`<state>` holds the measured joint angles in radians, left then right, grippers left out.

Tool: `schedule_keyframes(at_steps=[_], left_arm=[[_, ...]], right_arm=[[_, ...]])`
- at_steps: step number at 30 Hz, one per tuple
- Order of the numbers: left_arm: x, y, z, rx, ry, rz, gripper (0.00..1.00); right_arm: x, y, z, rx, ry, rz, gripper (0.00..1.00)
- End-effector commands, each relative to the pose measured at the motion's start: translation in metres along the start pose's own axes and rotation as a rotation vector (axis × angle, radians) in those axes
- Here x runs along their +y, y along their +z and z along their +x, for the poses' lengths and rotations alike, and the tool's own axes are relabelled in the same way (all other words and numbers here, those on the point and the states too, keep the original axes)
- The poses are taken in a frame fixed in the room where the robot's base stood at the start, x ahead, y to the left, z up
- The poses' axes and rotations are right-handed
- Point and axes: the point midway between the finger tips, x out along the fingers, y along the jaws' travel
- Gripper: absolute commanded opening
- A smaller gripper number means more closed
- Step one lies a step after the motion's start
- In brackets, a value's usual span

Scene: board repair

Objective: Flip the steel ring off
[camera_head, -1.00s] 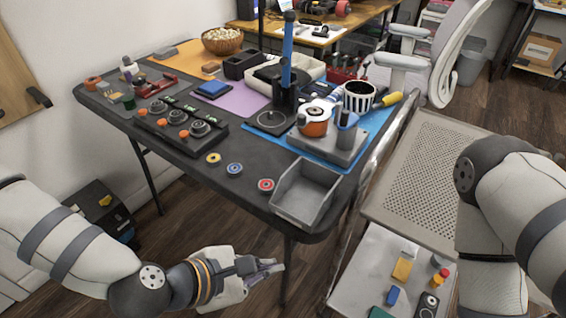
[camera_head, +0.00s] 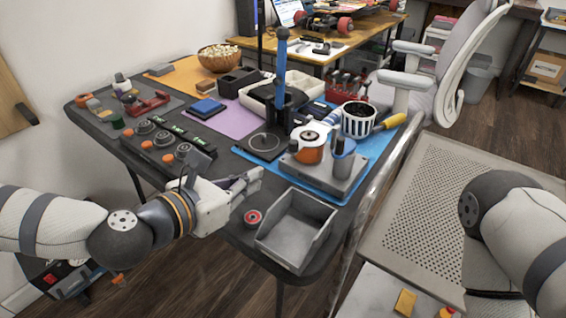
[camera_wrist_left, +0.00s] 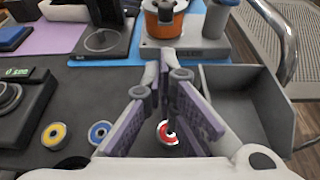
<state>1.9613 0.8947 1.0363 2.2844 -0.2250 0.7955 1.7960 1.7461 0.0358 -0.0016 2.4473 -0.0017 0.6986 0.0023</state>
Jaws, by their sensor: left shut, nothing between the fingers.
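My left gripper (camera_head: 256,178) is shut and empty above the front of the black table (camera_head: 232,238); its fingers also show in the left wrist view (camera_wrist_left: 167,72). A row of dark units (camera_head: 163,141) with round dials, green displays and orange knobs is left of it, partly hidden by the gripper. One unit shows in the wrist view (camera_wrist_left: 24,98). I cannot tell which part is the steel ring, or its switch state. A dark plate (camera_head: 262,146) with a thin ring outline lies beyond the gripper. My right arm shows at right; its gripper is not in view.
A red-centred disc (camera_head: 253,217) lies beside an open grey bin (camera_head: 296,232). Yellow (camera_wrist_left: 54,135) and blue (camera_wrist_left: 99,131) discs lie left of it. A grey station (camera_head: 326,174) with an orange pot stands on a blue mat. A tall blue-topped stand (camera_head: 281,75) rises behind.

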Motion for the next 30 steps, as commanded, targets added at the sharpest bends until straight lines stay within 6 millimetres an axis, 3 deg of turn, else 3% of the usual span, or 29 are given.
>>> schedule_keyframes(at_steps=[5, 18, 30], left_arm=[[0.000, -0.001, 0.010, 0.002, -0.002, 0.002, 0.00], [-0.001, -0.002, 0.090, 0.002, -0.001, 0.001, 0.00], [0.000, -0.001, 0.100, 0.001, -0.001, 0.001, 0.00]], right_arm=[[0.000, 0.001, 0.001, -0.003, 0.000, 0.000, 0.30], [0.000, 0.003, 0.009, -0.020, 0.001, -0.001, 0.30], [0.000, 0.004, 0.009, -0.021, 0.001, -0.001, 0.30]])
